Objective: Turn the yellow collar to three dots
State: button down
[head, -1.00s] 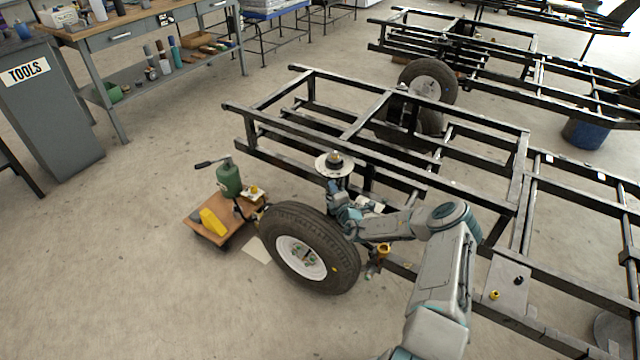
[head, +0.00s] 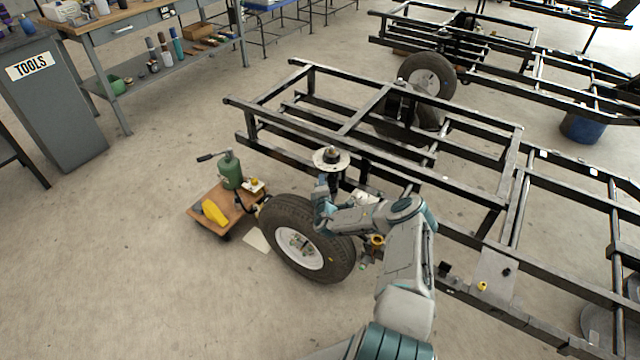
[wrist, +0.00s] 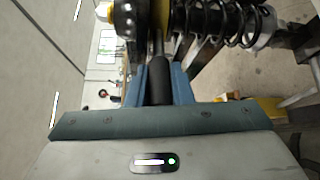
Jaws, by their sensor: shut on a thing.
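In the wrist view my gripper (wrist: 160,72) is shut on a black handle (wrist: 160,88). A grey shaft runs from the handle up to the strut, and its far end is hidden. A strip of the yellow collar (wrist: 166,17) shows at the top edge, between a dark round part (wrist: 125,18) and the black coil spring (wrist: 222,22). I cannot make out any dots on the collar. In the head view my gripper (head: 322,192) is beside the strut below its pale round top plate (head: 331,159); the collar is hidden there.
A tyre (head: 308,240) stands just below my gripper. The black frame (head: 375,135) lies behind and right of the strut. A wooden trolley (head: 220,210) with a green jack (head: 230,168) stands left. The floor at lower left is clear.

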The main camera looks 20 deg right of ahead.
jog(key=shift+f, duration=0.1)
jog(key=c, duration=1.3)
grip_release()
jog(key=shift+s, duration=0.1)
jog(key=p+v, duration=0.2)
jog(key=v, duration=1.1)
jog(key=shift+s+a, duration=0.1)
jog(key=shift+s, duration=0.25)
